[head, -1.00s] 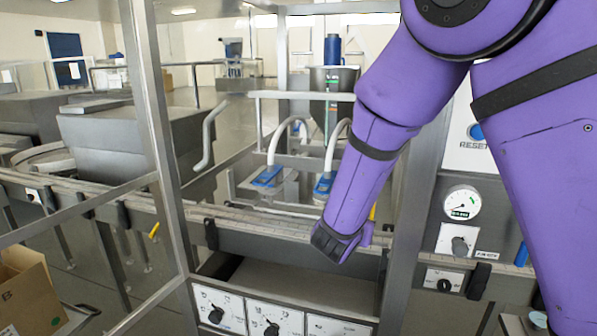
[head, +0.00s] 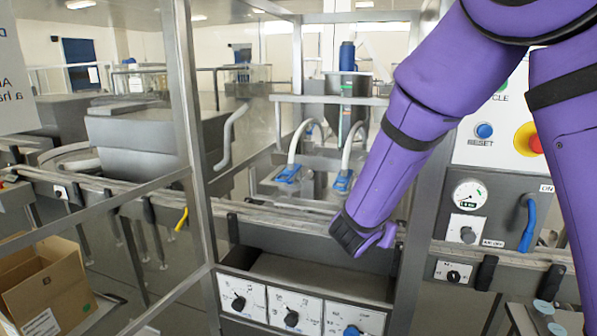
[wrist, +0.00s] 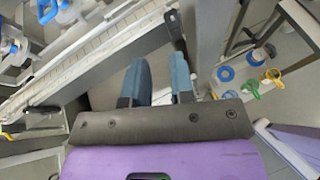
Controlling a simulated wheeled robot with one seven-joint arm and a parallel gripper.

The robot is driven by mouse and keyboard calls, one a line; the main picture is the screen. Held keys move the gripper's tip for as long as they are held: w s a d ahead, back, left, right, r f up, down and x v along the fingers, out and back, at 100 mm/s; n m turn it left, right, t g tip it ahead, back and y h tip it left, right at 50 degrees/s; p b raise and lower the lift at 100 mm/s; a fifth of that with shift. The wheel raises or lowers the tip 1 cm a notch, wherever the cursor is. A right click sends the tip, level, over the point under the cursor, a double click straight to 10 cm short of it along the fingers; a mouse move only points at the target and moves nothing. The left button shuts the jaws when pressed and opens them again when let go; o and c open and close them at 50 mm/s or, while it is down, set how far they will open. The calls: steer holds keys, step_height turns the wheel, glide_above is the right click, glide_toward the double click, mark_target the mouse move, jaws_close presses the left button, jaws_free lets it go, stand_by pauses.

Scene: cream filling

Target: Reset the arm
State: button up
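My arm is purple and reaches down from the upper right in the head view, its wrist (head: 362,230) in front of the machine's rail. The fingertips are hidden there. In the wrist view my gripper (wrist: 160,78) shows two blue fingers standing apart, with nothing visible between them. The gripper is open and empty.
A metal frame post (head: 190,120) stands left of the arm. A control panel with a blue RESET button (head: 484,131) and a red emergency button (head: 528,140) is at right. Dials (head: 291,317) sit below. An open cardboard box (head: 50,290) is at lower left.

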steer(key=s+d+r+m+g, duration=0.6)
steer(key=s+d+r+m, duration=0.4)
steer(key=s+d+m, duration=0.4)
steer(key=s+a+r+m+y, duration=0.1)
steer(key=s+r+m+y, duration=0.2)
steer(key=s+m, duration=0.3)
steer(key=s+a+r+m+y, duration=0.2)
steer(key=s+m, duration=0.5)
steer(key=s, duration=0.4)
steer(key=r+y, duration=0.1)
steer(key=y, duration=0.1)
steer(key=shift+r+m+t+y, duration=0.3)
steer(key=shift+r, duration=0.1)
steer(key=shift+c, duration=0.2)
